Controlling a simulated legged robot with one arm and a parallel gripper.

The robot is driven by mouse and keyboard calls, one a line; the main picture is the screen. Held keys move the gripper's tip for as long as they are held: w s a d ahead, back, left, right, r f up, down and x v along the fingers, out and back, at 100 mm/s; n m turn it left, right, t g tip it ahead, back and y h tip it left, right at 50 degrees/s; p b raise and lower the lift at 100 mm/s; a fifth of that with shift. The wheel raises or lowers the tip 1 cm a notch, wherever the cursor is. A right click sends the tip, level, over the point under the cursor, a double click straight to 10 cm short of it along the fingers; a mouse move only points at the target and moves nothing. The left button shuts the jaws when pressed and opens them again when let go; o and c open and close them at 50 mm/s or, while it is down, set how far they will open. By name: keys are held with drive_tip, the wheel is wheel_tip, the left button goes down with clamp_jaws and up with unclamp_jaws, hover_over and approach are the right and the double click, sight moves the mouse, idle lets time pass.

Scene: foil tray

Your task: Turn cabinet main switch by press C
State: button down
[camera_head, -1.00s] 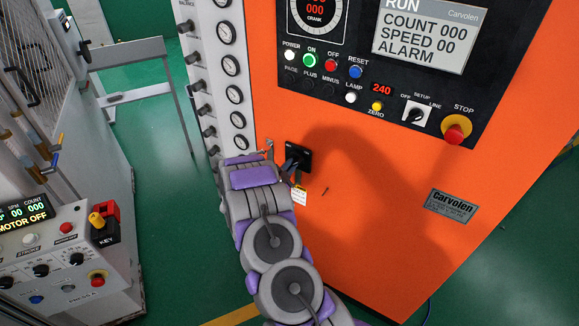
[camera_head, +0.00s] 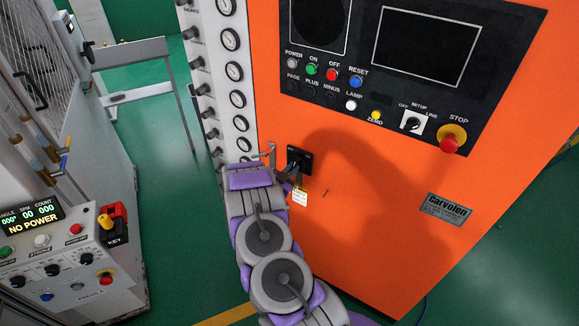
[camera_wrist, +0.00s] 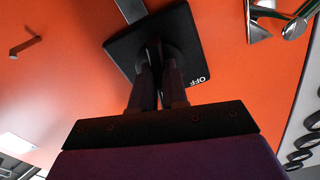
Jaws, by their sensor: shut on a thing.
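The main switch (camera_head: 306,159) is a black square plate with a dark handle on the orange cabinet (camera_head: 370,215). In the wrist view the switch plate (camera_wrist: 196,38) fills the top middle, with "OFF" printed at its lower right corner. My gripper (camera_wrist: 157,66) has its two dark fingers shut on the switch handle, which is mostly hidden between them. In the head view my gripper (camera_head: 288,168) reaches the switch from the lower left. The cabinet display (camera_head: 430,47) is dark, and its power lamp (camera_head: 292,62) is unlit.
A white tag (camera_head: 300,197) hangs below the switch. A small metal latch (camera_head: 268,151) juts out just left of it. A column of gauges (camera_head: 234,71) stands left of the orange face. A machine panel (camera_head: 30,222) at left reads "NO POWER". Green floor lies between.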

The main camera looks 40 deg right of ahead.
drive_tip(key=n+p, duration=0.1)
drive_tip(key=n, duration=0.3)
drive_tip(key=n+p, duration=0.2)
drive_tip(key=n, duration=0.2)
drive_tip(key=r+n+p, duration=0.1)
drive_tip(key=n+p, duration=0.1)
drive_tip(key=n, duration=0.1)
drive_tip(key=shift+w+d+n, duration=0.1)
drive_tip(key=shift+d+n, duration=0.05)
drive_tip(key=shift+n, duration=0.25)
drive_tip(key=shift+r, duration=0.1)
idle(0.3)
drive_tip(key=c, duration=1.4)
unclamp_jaws()
drive_tip(key=shift+c, duration=0.2)
drive_tip(key=shift+o, duration=1.4)
drive_tip(key=shift+w+d+f, duration=0.1)
drive_tip(key=shift+d+f, duration=0.25)
drive_tip(key=shift+f, duration=0.05)
drive_tip(key=shift+d+f, duration=0.1)
drive_tip(key=shift+d, duration=0.05)
drive_tip(key=b+v, duration=0.1)
drive_tip(key=v, duration=1.6)
drive_tip(key=shift+s+a, duration=0.25)
drive_tip(key=shift+a, duration=0.05)
drive_tip(key=shift+d+f, duration=0.1)
drive_tip(key=shift+d, duration=0.2)
